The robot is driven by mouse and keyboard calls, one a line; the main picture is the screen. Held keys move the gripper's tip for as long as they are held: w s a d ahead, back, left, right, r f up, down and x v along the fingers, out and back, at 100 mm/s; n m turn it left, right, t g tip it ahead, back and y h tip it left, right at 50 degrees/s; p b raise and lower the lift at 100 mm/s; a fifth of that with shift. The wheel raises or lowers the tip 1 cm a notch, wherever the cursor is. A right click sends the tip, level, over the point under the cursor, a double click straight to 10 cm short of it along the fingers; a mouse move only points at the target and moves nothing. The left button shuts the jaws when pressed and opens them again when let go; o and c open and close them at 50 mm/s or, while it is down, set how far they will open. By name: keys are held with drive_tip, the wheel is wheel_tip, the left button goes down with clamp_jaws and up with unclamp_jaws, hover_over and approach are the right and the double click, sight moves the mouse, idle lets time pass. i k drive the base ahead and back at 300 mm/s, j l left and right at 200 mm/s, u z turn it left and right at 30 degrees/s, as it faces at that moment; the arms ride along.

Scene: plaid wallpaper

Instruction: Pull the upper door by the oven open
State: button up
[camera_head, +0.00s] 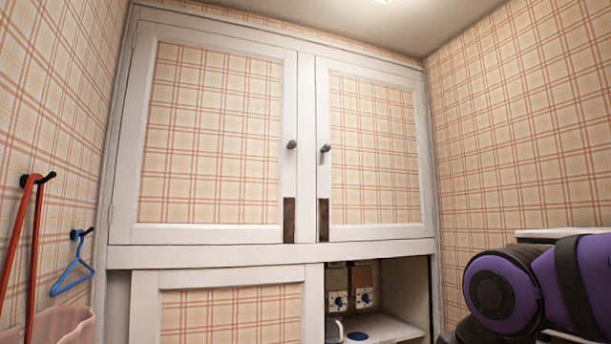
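Two upper cupboard doors with plaid panels and white frames stand side by side, both closed. The left upper door (215,135) has a dark knob (291,144) near its right edge. The right upper door (373,150) has a dark knob (325,148) near its left edge. Dark brown plates sit low on the two facing frame edges. No oven can be made out for certain. My purple arm shows at the lower right, apart from the doors. My gripper is not in view.
Below, a plaid lower door (232,316) stands left of an open compartment (395,300) with sockets inside. A blue hanger (73,268) and red straps (30,240) hang on the left wall. A white-topped surface (540,234) lies behind my arm.

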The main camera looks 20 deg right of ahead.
sight(372, 160)
drive_tip(key=i+z, duration=0.1)
drive_tip(key=i, duration=0.5)
drive_tip(key=i+j+z, duration=0.1)
drive_tip(key=i, duration=0.5)
drive_tip(key=z, duration=0.35)
